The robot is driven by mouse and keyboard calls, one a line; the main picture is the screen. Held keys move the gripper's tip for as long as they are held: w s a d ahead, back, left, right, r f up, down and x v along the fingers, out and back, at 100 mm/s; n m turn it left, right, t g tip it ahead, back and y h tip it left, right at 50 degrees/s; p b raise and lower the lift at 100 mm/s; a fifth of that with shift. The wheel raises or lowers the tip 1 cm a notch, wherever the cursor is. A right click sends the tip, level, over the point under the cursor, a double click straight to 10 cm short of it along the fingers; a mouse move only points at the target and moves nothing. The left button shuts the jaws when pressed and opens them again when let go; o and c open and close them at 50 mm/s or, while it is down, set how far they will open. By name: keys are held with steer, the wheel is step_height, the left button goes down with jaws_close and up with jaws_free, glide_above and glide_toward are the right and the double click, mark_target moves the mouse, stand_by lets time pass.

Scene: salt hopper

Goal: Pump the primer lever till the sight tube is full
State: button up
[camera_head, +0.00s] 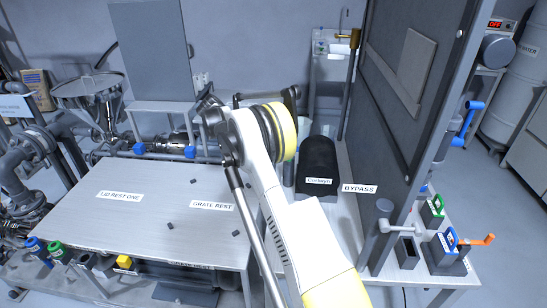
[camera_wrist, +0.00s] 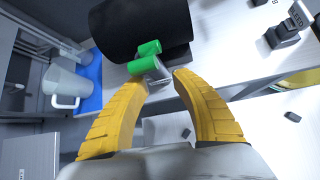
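In the wrist view my gripper (camera_wrist: 160,80) shows two yellow fingers spread apart. A short grey cylinder with a green end (camera_wrist: 147,65) is at the gap between the fingertips; I cannot tell whether they touch it. A second green piece (camera_wrist: 149,48) sits just beyond it, in front of a large black rounded body (camera_wrist: 140,22). I cannot tell for sure which part is the primer lever. In the head view my arm hides the gripper and what it faces. I cannot pick out the sight tube or its level.
A white jug (camera_wrist: 67,85) stands by a blue patch (camera_wrist: 92,78). In the head view a black housing (camera_head: 317,165) stands beside my arm. A tall grey panel (camera_head: 405,100) rises to the right. The bench top (camera_head: 140,215) at left is mostly clear, with small dark pegs.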

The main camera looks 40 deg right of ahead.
steer(key=v, duration=0.8)
